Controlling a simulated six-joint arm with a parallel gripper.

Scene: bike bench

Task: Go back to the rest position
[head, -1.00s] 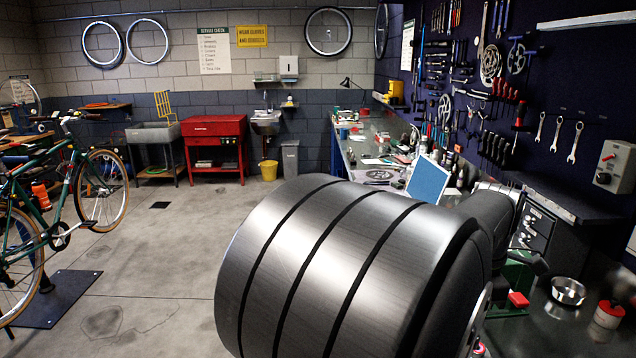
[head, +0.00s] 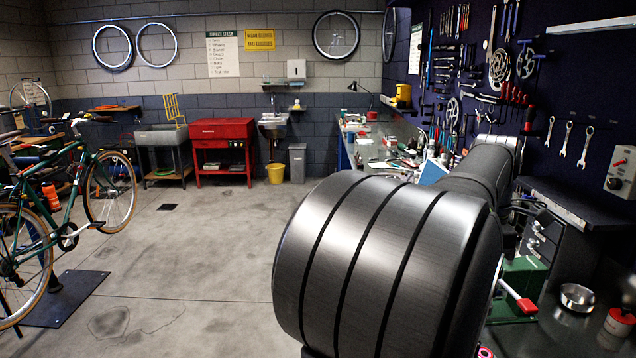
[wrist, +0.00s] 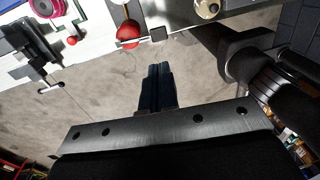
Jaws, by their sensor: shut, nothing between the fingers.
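My gripper (wrist: 158,72) shows in the wrist view, its two dark fingers close together at the middle with nothing between them. It hangs over bare concrete floor (wrist: 105,92), beside the bench edge at the top of that view. In the head view my own large grey arm links cover the middle and lower right, and the gripper is hidden behind them or out of frame.
The workbench (head: 366,150) runs along the right wall, crowded with tools and parts. A bicycle (head: 65,205) stands at left. The middle floor (head: 200,240) is clear.

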